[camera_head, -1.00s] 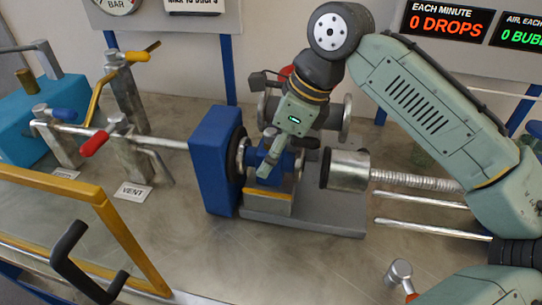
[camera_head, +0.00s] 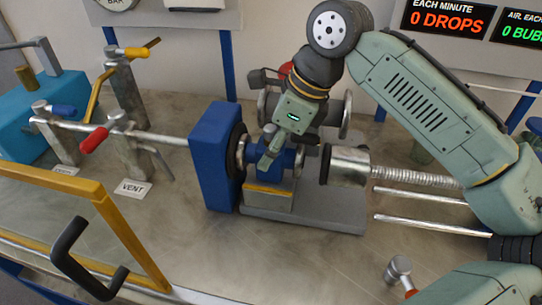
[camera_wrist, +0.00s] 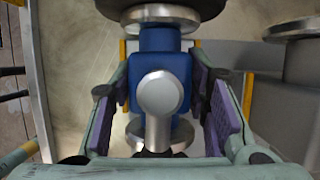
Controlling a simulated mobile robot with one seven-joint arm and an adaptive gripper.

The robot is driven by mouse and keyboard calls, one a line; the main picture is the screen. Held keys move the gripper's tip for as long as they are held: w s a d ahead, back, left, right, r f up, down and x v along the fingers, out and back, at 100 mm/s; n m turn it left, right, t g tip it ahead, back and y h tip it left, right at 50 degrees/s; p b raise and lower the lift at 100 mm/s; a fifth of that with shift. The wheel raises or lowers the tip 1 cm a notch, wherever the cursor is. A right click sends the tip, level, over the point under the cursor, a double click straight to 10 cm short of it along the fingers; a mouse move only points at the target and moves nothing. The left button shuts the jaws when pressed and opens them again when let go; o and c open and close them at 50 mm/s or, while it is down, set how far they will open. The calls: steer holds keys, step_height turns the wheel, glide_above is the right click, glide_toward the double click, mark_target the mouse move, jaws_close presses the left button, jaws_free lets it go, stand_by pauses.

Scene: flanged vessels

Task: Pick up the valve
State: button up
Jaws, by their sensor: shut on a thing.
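The valve (camera_head: 288,158) has a blue body with silver end flanges and sits over the yellow-edged rest of a grey stand, between a blue block and a silver cylinder. In the wrist view the blue valve body (camera_wrist: 160,65) lies between the two purple finger pads, with its silver stem (camera_wrist: 160,95) toward the camera. My gripper (camera_head: 270,157) comes down from above and is shut on the valve. It also shows in the wrist view (camera_wrist: 165,98). The arm hides part of the valve's top, and I cannot tell whether it touches the rest below.
The blue block (camera_head: 212,155) stands close on the left, and the silver cylinder (camera_head: 348,165) with its threaded rod close on the right. The grey stand (camera_head: 325,215) lies below. A yellow frame with a black handle (camera_head: 72,255) is at front left.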

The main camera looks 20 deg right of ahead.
jaws_close()
stand_by(0.4)
